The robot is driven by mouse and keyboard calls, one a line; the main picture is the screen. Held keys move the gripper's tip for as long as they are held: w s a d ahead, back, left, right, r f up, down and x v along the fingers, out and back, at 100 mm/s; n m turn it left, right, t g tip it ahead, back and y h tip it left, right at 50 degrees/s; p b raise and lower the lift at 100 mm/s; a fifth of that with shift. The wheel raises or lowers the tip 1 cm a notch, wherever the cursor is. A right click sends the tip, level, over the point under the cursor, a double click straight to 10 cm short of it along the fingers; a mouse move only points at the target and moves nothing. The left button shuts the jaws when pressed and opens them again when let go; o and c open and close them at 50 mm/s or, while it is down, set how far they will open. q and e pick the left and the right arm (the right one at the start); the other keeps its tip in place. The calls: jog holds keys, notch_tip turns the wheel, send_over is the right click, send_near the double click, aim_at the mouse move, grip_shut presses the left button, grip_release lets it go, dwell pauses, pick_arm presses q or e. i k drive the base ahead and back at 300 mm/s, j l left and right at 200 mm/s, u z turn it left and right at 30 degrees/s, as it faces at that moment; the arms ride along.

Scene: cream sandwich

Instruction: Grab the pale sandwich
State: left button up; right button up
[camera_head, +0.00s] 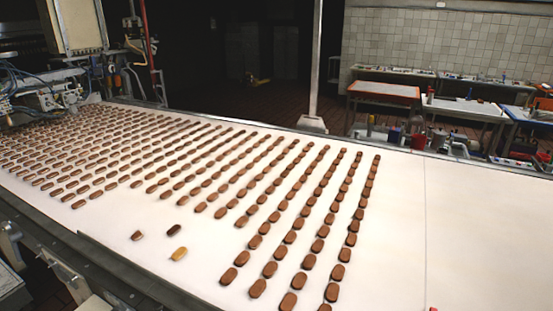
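The pale sandwich (179,254) is a yellowish-tan oval lying flat on the white conveyor belt (470,240), near its front edge left of the picture's middle. It lies apart from the ordered rows. Two darker brown sandwiches lie near it: one (173,230) just behind it and one (137,235) to its left. Neither of my grippers shows in the head view.
Many brown sandwiches (160,160) lie in rows across the belt's left and middle. The nearest row starts right of the pale sandwich. The belt's right part is bare. Machinery (75,40) stands at the far left. Cluttered tables (460,105) stand behind.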

aim_at(177, 255)
jog(key=k+j+u, duration=0.1)
jog(key=u, duration=0.3)
jog(key=j+u, duration=0.65)
jog(key=u, duration=0.2)
jog(key=k, duration=0.05)
